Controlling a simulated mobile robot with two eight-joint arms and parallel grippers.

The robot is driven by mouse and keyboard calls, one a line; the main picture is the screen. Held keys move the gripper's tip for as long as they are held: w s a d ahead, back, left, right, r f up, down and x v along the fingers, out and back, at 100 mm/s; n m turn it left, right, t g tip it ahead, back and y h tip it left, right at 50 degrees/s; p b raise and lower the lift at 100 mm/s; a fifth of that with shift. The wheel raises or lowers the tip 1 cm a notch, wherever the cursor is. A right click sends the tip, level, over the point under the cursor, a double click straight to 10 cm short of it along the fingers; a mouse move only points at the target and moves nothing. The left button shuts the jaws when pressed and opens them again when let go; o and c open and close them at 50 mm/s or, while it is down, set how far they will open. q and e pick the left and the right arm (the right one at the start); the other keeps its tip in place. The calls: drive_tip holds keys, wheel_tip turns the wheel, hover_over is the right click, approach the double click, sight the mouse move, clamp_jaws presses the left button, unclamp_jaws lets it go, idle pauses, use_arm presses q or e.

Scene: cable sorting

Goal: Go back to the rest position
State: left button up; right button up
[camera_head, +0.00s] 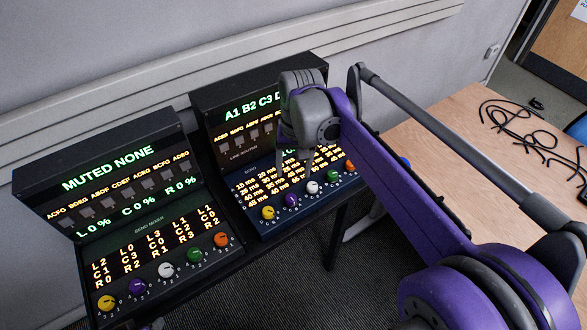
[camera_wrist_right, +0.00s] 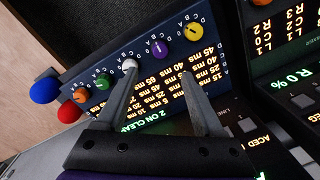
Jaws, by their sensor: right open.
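My right gripper (camera_head: 296,150) is in front of the right black console (camera_head: 205,97), with its fingers pointing down towards the lit panel. In the right wrist view the gripper (camera_wrist_right: 158,74) is open, and nothing shows between its fingers. One fingertip overlaps the view of the white knob (camera_wrist_right: 130,64); I cannot tell whether they touch. The purple knob (camera_wrist_right: 159,48) and yellow knob (camera_wrist_right: 193,33) lie beyond the fingertips. My purple right arm crosses the head view from the lower right and hides part of the console. My left gripper is not in view.
A left console (camera_head: 95,150) reading "MUTED NONE" stands beside the right one on a dark stand. A wooden table (camera_head: 445,115) with loose black cables (camera_head: 520,125) is at the right. A red ball (camera_wrist_right: 68,112) and blue ball (camera_wrist_right: 45,90) show near the console's edge.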

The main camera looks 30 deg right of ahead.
drive_tip(key=s+a+f+n+t, duration=0.2)
drive_tip(key=s+a+f+n, duration=0.1)
drive_tip(key=s, duration=0.4)
drive_tip(key=s+a+f+n+t, duration=0.2)
drive_tip(key=s+a+f+t, duration=0.1)
drive_tip(key=s+f, duration=0.4)
drive_tip(key=shift+s+a+n+h, duration=0.3)
drive_tip(key=shift+s+a+n, duration=0.1)
drive_tip(key=shift+a, duration=0.45)
drive_tip(key=shift+d+f, duration=0.1)
